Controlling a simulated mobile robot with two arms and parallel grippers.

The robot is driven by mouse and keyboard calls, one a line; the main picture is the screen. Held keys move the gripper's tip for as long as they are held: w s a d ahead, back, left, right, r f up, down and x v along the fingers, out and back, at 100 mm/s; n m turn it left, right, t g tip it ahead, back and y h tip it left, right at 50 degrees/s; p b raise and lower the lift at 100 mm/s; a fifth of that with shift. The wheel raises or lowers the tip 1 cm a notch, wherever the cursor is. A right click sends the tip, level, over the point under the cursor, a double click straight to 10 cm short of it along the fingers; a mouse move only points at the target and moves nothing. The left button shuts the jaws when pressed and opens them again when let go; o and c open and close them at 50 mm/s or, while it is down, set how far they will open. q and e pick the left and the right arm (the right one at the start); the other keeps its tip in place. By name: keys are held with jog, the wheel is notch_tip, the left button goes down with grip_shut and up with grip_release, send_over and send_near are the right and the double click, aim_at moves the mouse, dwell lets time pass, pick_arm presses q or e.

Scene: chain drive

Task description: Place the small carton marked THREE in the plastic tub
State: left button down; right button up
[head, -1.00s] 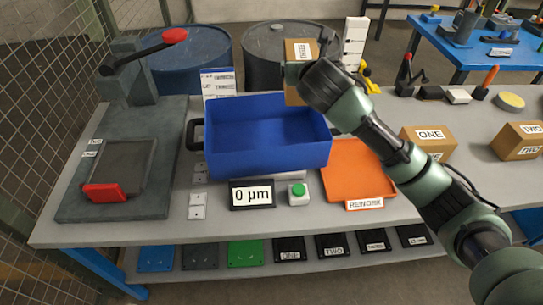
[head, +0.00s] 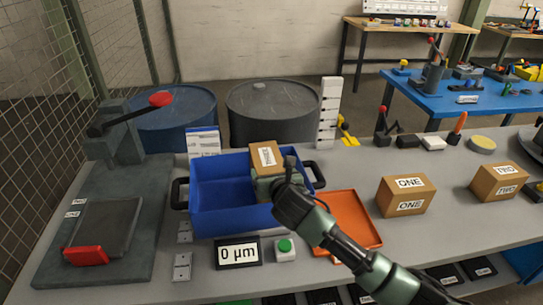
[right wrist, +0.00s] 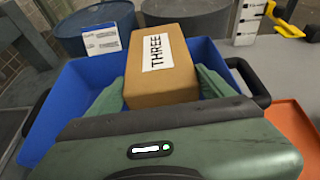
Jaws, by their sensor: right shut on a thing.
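The small carton marked THREE (head: 266,158) is a brown box with a white label. My right gripper (head: 270,182) is shut on it and holds it over the right part of the blue plastic tub (head: 215,222). In the right wrist view the carton (right wrist: 158,85) sits between the two green fingers, with the tub (right wrist: 65,105) below and around it. The visible tub floor is empty; the gripper and carton hide its right part. I cannot tell whether the carton touches the tub. My left gripper is not in view.
An orange REWORK tray (head: 350,215) lies right of the tub. Cartons marked ONE (head: 405,196) and TWO (head: 498,182) stand further right. A lever press (head: 120,150) stands at the left. A display reading 0 µm (head: 238,253) and a green button (head: 285,247) are in front.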

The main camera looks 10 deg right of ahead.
jog(key=shift+w+f, duration=0.1)
jog(key=shift+f, duration=2.45)
jog(key=o, duration=2)
jog(key=shift+f, duration=0.2)
jog(key=shift+s, duration=0.2)
jog(key=v, duration=1.2)
